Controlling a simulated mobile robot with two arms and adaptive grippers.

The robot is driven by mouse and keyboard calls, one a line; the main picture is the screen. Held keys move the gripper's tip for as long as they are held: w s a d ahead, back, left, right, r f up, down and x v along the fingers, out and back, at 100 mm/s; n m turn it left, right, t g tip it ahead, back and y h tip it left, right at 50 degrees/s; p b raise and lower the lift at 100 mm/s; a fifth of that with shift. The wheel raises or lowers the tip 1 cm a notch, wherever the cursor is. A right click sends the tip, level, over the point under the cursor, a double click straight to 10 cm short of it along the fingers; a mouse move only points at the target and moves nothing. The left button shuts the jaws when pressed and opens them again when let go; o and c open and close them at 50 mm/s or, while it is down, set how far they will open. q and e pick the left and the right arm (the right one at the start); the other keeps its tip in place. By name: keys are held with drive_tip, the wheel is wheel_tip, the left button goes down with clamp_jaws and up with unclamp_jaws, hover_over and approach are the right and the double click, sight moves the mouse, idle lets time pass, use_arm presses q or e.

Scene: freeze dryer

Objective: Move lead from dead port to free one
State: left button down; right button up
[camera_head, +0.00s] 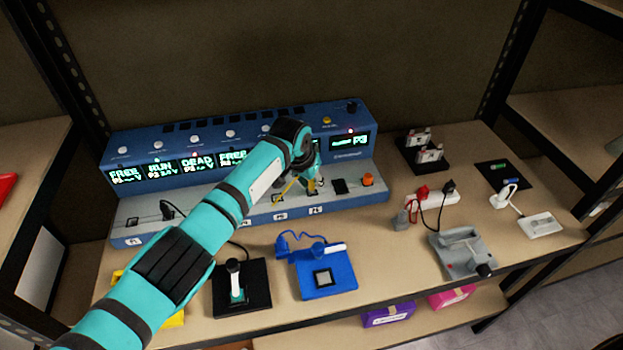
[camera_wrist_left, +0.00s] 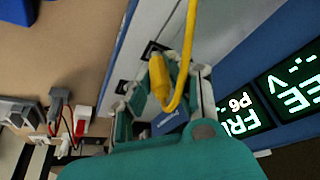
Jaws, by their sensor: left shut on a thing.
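A blue console (camera_head: 240,120) has a row of displays and a light ledge with ports. The left displays read FREE, RUN, DEAD (camera_head: 197,162) and FREE (camera_head: 232,157); the third, DEAD, is labelled P3. My arm covers displays further right. In the left wrist view a display reads FREE P6 (camera_wrist_left: 240,115). My left gripper (camera_head: 300,188) is over the right part of the ledge, shut on a yellow lead (camera_head: 283,188). The lead's plug (camera_wrist_left: 160,78) sits between the fingers (camera_wrist_left: 163,100) and its cable loops upward. I cannot tell whether the plug tip touches a port. My right gripper is not in view.
A black plug (camera_head: 168,209) stands at the ledge's left. In front are a black stand (camera_head: 243,290) and a blue device (camera_head: 325,275). Right are a white power strip (camera_head: 437,198), a grey device (camera_head: 462,253) and a black rack (camera_head: 423,155). Bare table lies between.

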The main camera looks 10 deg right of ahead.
use_arm(q)
drive_tip(key=shift+f+b, duration=0.45)
drive_tip(key=shift+f, duration=0.3)
drive_tip(key=c, duration=1.1)
unclamp_jaws()
drive_tip(key=shift+r, duration=0.1)
